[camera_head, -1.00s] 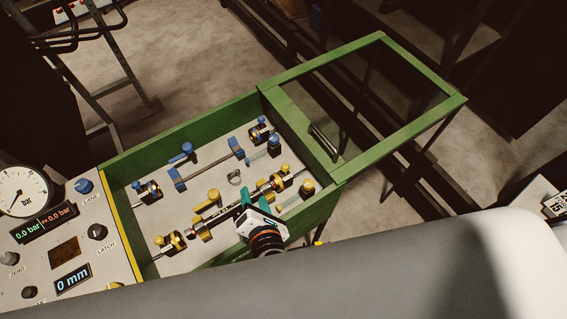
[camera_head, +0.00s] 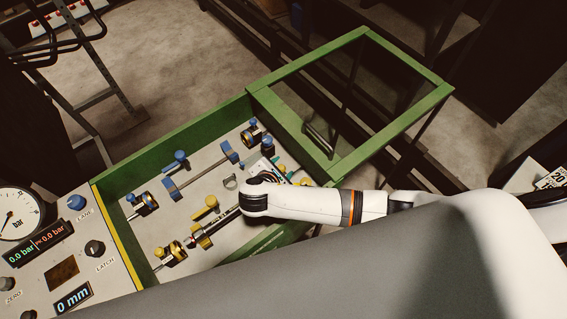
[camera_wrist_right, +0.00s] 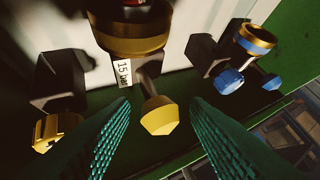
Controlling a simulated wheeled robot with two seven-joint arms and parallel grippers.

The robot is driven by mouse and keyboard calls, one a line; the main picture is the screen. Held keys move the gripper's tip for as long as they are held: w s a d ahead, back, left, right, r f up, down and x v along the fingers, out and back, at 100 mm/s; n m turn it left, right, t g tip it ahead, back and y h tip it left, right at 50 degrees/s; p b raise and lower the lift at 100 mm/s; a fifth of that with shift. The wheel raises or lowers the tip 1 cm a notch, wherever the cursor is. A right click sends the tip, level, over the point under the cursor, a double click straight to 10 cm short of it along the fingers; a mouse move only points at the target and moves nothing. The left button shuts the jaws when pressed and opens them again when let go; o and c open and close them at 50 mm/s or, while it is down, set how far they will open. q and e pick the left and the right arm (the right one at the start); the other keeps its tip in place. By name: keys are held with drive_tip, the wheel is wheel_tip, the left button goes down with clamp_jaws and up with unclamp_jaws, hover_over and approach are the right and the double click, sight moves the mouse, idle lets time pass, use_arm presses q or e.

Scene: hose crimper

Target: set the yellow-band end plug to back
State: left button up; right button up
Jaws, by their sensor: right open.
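My right gripper (camera_head: 284,171) is over the far right part of the green-framed bench, its fingers partly hidden by my own wrist in the head view. In the right wrist view its teal fingers (camera_wrist_right: 160,105) are open, on either side of a yellow knob (camera_wrist_right: 159,116), with no visible grip on it. The knob is on a dark post below a large dark cylinder with a gold-brown band (camera_wrist_right: 135,45), which seems to be the yellow-band end plug. A "15 bar" label (camera_wrist_right: 123,73) is beside the post. My left gripper is not in view.
A blue-knobbed fitting (camera_wrist_right: 228,80) with a gold ring stands right of the fingers. Another yellow block (camera_wrist_right: 55,130) is at left. A yellow-knobbed fitting (camera_head: 174,253) is at the bench's near left. The green-framed lid (camera_head: 440,95) stands open at right.

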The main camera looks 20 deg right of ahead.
drive_tip(key=shift+x, duration=1.4)
drive_tip(key=shift+c, duration=0.4)
clamp_jaws()
